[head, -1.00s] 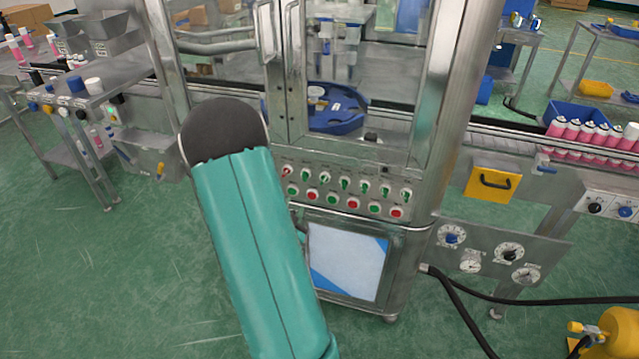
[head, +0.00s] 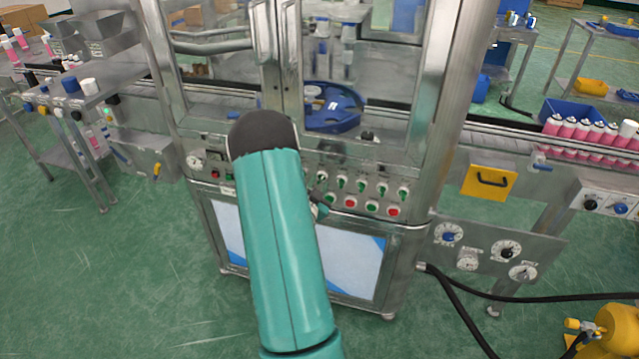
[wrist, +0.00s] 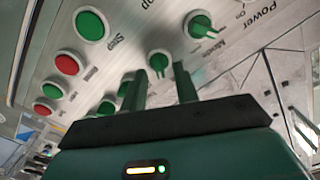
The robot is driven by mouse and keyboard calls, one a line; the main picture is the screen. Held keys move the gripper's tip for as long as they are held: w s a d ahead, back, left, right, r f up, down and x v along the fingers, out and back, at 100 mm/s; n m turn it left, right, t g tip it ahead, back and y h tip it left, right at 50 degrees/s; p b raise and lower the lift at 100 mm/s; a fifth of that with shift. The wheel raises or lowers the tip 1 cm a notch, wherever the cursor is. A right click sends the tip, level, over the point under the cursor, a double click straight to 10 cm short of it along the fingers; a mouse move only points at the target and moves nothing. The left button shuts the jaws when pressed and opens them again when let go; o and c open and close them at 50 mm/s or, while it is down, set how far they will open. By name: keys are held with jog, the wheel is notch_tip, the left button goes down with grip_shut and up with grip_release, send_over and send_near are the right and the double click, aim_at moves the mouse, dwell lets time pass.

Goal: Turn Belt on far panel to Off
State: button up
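The front control panel (head: 377,198) on the steel machine carries a row of green selector knobs above red and green push buttons. I cannot read which knob is labelled Belt. My gripper (head: 320,207) is partly hidden behind my teal arm, at the left part of this knob row. In the wrist view my gripper (wrist: 160,77) has its two dark green fingers apart with a gap between them. A green selector knob (wrist: 159,63) shows at the gap between the fingertips; contact cannot be told.
A gauge (head: 195,162) is at the panel's left end. A plate with several dials (head: 508,252) is to the right. A small panel with a black and a blue knob (head: 606,206) is at the far right. A black hose (head: 460,310) lies on the floor.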

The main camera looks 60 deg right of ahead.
jog(key=shift+w+d, duration=0.15)
jog(key=shift+d, duration=0.55)
grip_shut()
jog(key=shift+n, duration=0.4)
jog(key=n, duration=0.5)
jog(key=shift+w, duration=0.2)
jog(key=n, duration=0.6)
